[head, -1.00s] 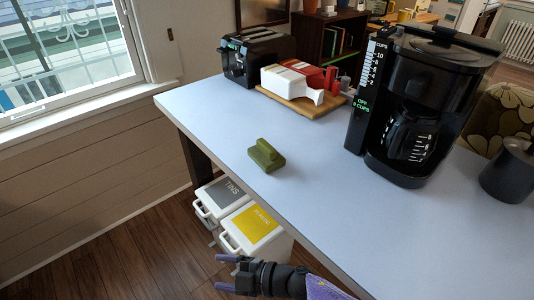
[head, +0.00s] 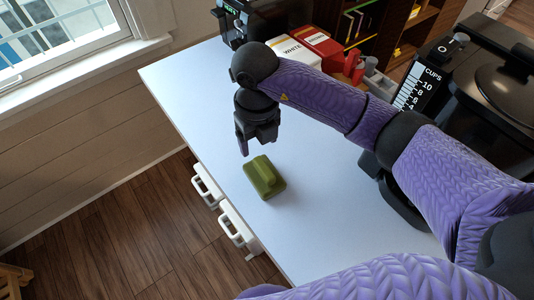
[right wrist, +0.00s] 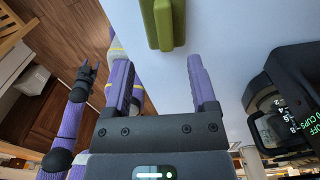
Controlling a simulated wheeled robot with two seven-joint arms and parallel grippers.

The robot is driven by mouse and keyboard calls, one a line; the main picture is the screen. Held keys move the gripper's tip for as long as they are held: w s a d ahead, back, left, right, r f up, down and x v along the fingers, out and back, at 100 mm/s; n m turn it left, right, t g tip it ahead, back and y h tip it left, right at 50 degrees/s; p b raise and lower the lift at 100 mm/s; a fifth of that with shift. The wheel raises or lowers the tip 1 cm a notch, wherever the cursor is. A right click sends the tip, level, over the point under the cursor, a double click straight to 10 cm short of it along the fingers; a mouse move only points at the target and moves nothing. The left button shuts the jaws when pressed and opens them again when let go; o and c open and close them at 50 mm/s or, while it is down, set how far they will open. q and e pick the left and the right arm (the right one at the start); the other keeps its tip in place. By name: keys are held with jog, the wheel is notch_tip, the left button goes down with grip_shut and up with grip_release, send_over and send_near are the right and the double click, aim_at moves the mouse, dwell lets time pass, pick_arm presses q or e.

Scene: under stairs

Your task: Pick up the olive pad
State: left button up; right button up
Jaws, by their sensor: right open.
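The olive pad (head: 264,178) is a green block with a raised grip bar, lying on the pale worktop (head: 195,100) near its front edge. In the right wrist view the pad (right wrist: 163,22) shows at the top, beyond the fingertips and partly cut off by the frame. My right gripper (head: 258,147) is open and empty, pointing down just above and behind the pad, apart from it. Its two purple fingers also show in the right wrist view (right wrist: 160,72). My left gripper (right wrist: 86,74) appears small at the left of that view, off the worktop; its jaw state is unclear.
A black coffee maker (head: 489,85) stands at the right, partly behind my right arm. A white box (head: 295,53), a red box (head: 322,48) and a black toaster (head: 229,22) stand at the back. The worktop left of the pad is clear.

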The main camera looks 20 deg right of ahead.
aim_at(264, 168)
jog(key=f, duration=0.3)
jog(key=f+b, duration=0.1)
jog(key=f, duration=0.5)
jog(key=shift+s+d+f+b, duration=0.3)
jog(key=shift+s+d, duration=0.1)
jog(key=shift+f, duration=0.1)
jog(key=shift+c, duration=0.3)
grip_shut()
